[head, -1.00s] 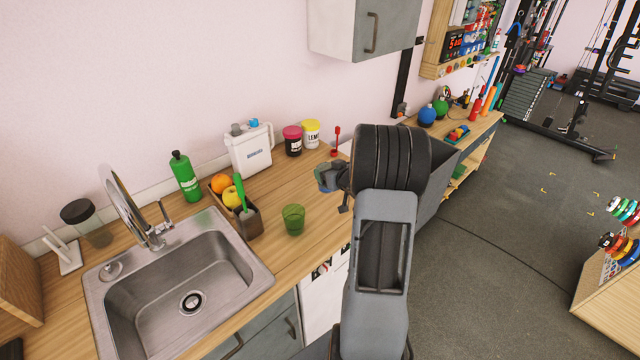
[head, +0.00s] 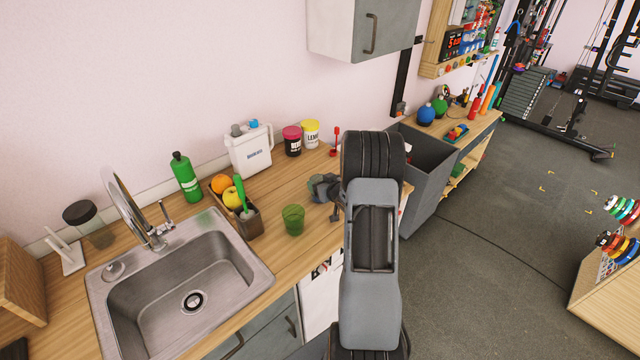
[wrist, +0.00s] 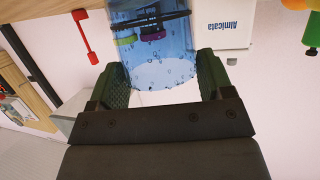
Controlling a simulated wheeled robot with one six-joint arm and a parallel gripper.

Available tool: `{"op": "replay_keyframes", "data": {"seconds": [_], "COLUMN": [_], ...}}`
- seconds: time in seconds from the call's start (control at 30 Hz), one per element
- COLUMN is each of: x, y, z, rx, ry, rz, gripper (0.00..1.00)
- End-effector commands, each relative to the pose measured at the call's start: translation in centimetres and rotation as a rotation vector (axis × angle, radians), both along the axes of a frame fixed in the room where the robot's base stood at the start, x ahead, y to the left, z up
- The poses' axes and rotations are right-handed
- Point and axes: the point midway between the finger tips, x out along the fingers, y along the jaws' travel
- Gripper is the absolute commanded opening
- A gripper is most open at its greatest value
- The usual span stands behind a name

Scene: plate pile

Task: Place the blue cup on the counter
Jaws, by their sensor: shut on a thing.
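A clear blue cup (wrist: 150,45) fills the space between the fingers of my gripper (wrist: 163,78) in the wrist view. The gripper is shut on it, and the cup's far end runs out of the frame. In the head view my gripper (head: 323,188) is over the right part of the wooden counter (head: 268,268), partly behind my arm. The cup is not clearly visible there. I cannot tell whether the cup touches the counter.
A green cup (head: 293,220) stands left of my gripper. Behind are a red utensil (head: 335,141), pink-lidded (head: 292,141) and yellow (head: 311,134) jars and a white jug (head: 249,150). A fruit box (head: 249,223) and sink (head: 195,275) lie left. A grey bin (head: 428,165) stands right.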

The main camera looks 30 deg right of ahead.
Motion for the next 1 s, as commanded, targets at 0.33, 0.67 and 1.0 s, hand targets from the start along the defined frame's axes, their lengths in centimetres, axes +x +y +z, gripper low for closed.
{"op": "replay_keyframes", "data": {"seconds": [0.33, 0.67, 1.0], "x": [0.0, 0.0, -2.8], "y": [0.0, 0.0, 0.1], "z": [-0.3, -0.3, 1.0], "rx": [0.000, 0.000, -0.001], "ry": [0.000, 0.000, -0.002], "rz": [0.000, 0.000, -0.003], "gripper": [0.85, 1.00, 1.00]}}
